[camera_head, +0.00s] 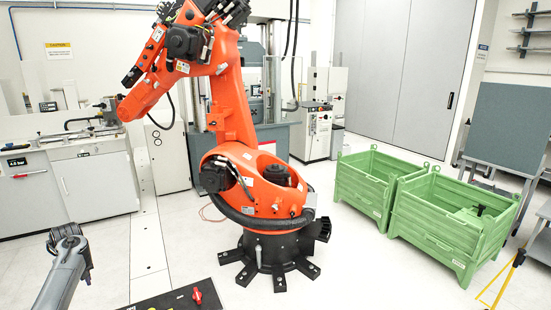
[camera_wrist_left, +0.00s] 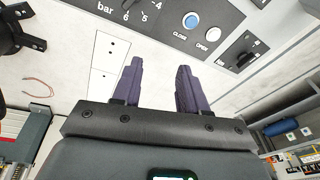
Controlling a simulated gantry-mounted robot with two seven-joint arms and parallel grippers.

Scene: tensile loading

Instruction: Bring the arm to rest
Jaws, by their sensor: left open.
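My left arm (camera_head: 62,280) comes in at the lower left of the head view, with its gripper (camera_head: 68,236) raised and clear of other things. In the left wrist view the two dark fingers of my left gripper (camera_wrist_left: 158,85) stand apart with nothing between them. Beyond the fingertips in that view is a grey panel (camera_wrist_left: 222,55) with a blue CLOSE button (camera_wrist_left: 191,20), a white OPEN button (camera_wrist_left: 214,34) and part of a bar gauge. The fingers seem apart from the panel, but the gap is hard to judge. My right gripper is not in view.
A large orange robot arm (camera_head: 233,110) stands on a black base (camera_head: 268,258) mid-floor. Green crates (camera_head: 365,192) are at the right. A white counter (camera_head: 90,180) lies behind my left arm. A dark panel with a red knob (camera_head: 197,296) is at the bottom edge.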

